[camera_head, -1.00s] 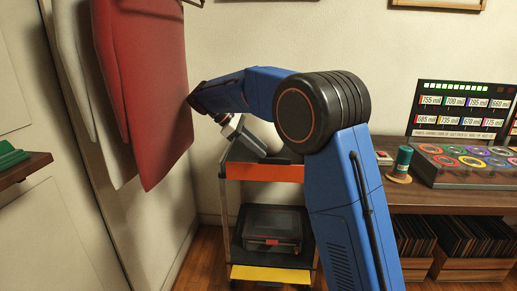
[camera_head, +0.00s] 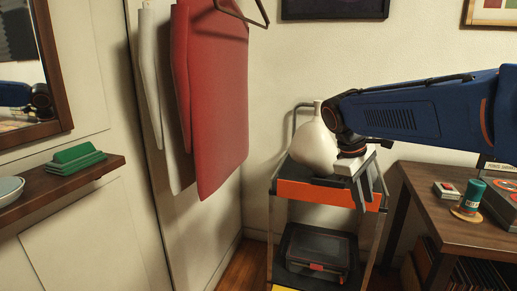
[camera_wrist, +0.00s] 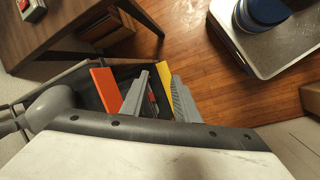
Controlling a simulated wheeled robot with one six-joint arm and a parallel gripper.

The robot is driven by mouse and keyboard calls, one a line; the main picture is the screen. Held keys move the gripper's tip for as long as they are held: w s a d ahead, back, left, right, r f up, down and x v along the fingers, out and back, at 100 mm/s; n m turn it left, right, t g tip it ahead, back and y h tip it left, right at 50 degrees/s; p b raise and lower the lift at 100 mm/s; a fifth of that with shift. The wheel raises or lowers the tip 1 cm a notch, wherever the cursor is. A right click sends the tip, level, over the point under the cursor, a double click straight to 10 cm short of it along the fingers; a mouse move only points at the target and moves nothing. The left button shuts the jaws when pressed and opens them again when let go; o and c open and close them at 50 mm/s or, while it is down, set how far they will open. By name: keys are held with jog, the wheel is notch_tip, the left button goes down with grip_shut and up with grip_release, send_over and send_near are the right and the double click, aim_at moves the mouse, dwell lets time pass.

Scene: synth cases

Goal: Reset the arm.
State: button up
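My arm is blue with black joints and reaches in from the right in the head view. My gripper (camera_head: 370,192) points downward just in front of the right part of the cart's top. In the wrist view its two grey fingers (camera_wrist: 160,97) stand apart with nothing held between them. The cart's orange edge and the wooden floor show beyond them.
A white vase (camera_head: 316,147) stands on the cart (camera_head: 308,192), close left of my gripper. A dark case (camera_head: 318,250) lies on its lower shelf. Red cloth (camera_head: 218,95) hangs at left.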

jog(key=s+f+m+t+y, duration=0.2)
jog(key=s+f+m, duration=0.2)
jog(key=s, duration=0.7)
jog(key=s+f+m+t+y, duration=0.2)
jog(key=s+f+m, duration=0.2)
jog(key=s+f, duration=0.3)
jog(key=s, duration=0.4)
jog(key=shift+d+f, duration=0.25)
